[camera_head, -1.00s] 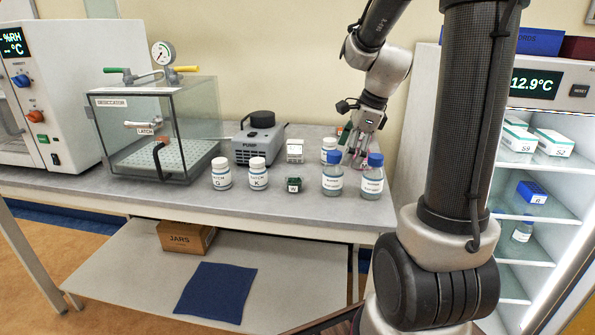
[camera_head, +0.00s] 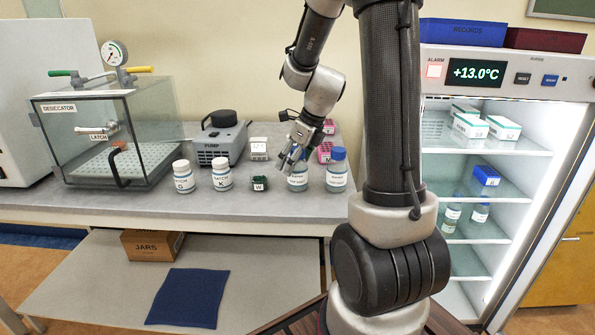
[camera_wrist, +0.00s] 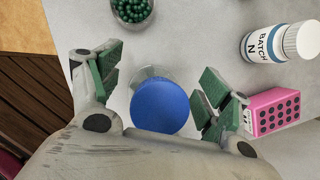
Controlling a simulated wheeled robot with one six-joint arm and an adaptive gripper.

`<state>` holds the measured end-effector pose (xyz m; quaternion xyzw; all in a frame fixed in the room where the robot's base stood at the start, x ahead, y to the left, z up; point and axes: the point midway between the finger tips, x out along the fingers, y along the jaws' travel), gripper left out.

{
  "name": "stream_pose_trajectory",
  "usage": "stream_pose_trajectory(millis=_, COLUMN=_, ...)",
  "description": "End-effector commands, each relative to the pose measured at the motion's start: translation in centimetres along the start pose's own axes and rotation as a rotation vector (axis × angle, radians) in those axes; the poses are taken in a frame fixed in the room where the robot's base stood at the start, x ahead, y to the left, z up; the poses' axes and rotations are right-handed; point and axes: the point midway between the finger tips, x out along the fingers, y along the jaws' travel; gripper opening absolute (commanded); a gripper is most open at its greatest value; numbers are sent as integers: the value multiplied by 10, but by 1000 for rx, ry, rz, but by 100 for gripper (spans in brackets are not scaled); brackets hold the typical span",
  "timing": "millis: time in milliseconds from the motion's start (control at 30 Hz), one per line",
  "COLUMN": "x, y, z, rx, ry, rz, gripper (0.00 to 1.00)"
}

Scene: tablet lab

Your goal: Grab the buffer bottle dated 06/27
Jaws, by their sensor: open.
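Two blue-capped bottles with white labels stand upright at the bench's right front in the head view: a left one (camera_head: 297,183) and a right one (camera_head: 337,177). Their dates are too small to read. My gripper (camera_head: 287,158) is at the left bottle and partly covers its top. In the wrist view my open gripper (camera_wrist: 160,80) has a round blue cap (camera_wrist: 159,106) between its green-padded fingers, with gaps at both sides. That bottle's label is hidden from above. Two more blue-capped bottles, a left one (camera_head: 452,217) and a right one (camera_head: 480,212), stand in the fridge.
A jar of green beads (camera_wrist: 131,10) is close by, marked W in the head view (camera_head: 259,184). A BATCH N bottle (camera_wrist: 265,45) and a pink rack (camera_wrist: 275,110) stand on the other side. Bottles G (camera_head: 184,178) and K (camera_head: 222,176) are farther left. The fridge (camera_head: 510,190) stands right.

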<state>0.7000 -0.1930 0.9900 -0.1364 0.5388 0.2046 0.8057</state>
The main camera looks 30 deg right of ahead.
Motion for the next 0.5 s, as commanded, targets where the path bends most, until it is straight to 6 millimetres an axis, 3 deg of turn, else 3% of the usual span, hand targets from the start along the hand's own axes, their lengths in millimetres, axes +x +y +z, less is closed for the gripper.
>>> stream_pose_trajectory(millis=200, x=0, y=0, z=0, rx=-1, ry=-1, rz=0, gripper=76)
stream_pose_trajectory(millis=500, x=0, y=0, z=0, rx=-1, ry=-1, rz=-1, gripper=21)
